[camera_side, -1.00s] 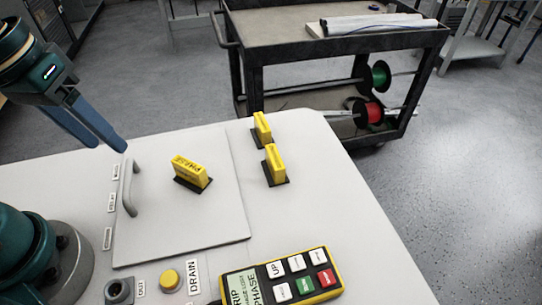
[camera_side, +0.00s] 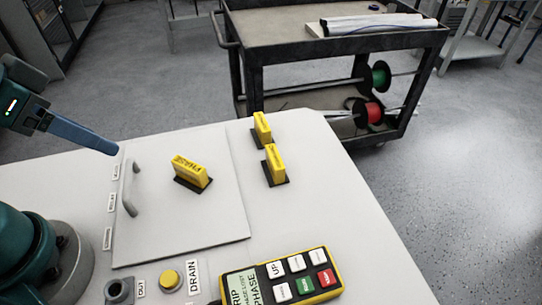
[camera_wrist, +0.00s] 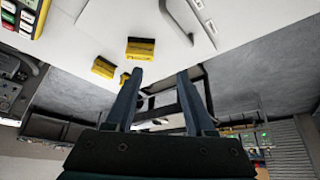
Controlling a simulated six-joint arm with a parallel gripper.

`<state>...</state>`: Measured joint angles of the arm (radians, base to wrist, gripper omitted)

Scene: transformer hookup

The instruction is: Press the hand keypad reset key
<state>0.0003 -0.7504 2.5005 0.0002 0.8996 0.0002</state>
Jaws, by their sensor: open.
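The hand keypad (camera_side: 245,270) is a yellow and black box at the front of the white table in the side view. It has a display reading "TRIP" and "PHASE" and several keys: white keys including "UP", a green key (camera_side: 305,286) and a red key (camera_side: 325,278). I cannot read which one is the reset key. It also shows, cut off, in the wrist view (camera_wrist: 40,20) at the upper left. My gripper (camera_side: 114,151) is above the table's far left, well away from the keypad. In the wrist view its two fingers (camera_wrist: 160,74) are apart with nothing between them.
A panel (camera_side: 215,225) with a grey handle (camera_side: 128,188) carries a yellow block (camera_side: 190,172). A yellow button (camera_side: 170,279) labelled "DRAIN" sits left of the keypad. A cart (camera_side: 330,45) stands beyond the table.

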